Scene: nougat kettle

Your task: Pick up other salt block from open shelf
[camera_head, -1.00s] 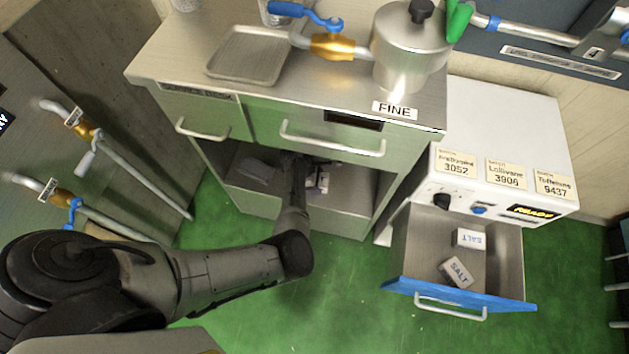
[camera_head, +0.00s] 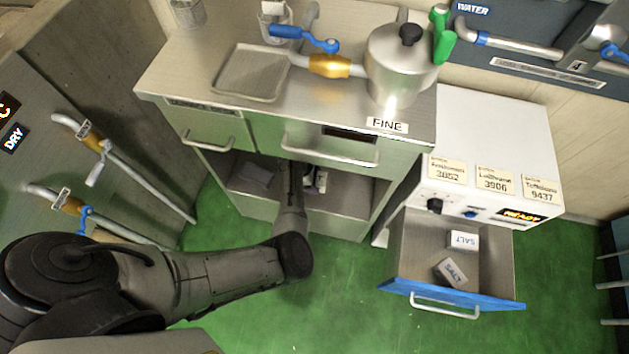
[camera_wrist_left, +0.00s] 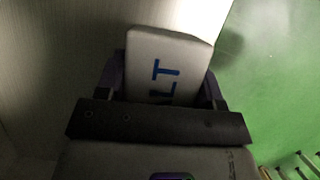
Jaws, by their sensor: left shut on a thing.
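A white salt block (camera_wrist_left: 165,62) with blue letters, "LT" showing, sits between the fingers of my left gripper (camera_wrist_left: 163,85) in the left wrist view. The gripper is shut on it. In the head view my left arm reaches into the open shelf (camera_head: 340,205) under the steel counter, and its gripper is mostly hidden there. A small white piece (camera_head: 321,181) shows just right of the wrist; I cannot tell if it is the held block. Two more salt blocks lie in the open drawer at right, one at the back (camera_head: 463,240) and one in front (camera_head: 452,273). My right gripper is out of view.
The drawer (camera_head: 408,250) with a blue front stands open right of the shelf. A grey flat item (camera_head: 257,173) lies at the shelf's left. A pot (camera_head: 395,65) and a tray (camera_head: 250,72) stand on top. Green floor is clear in front.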

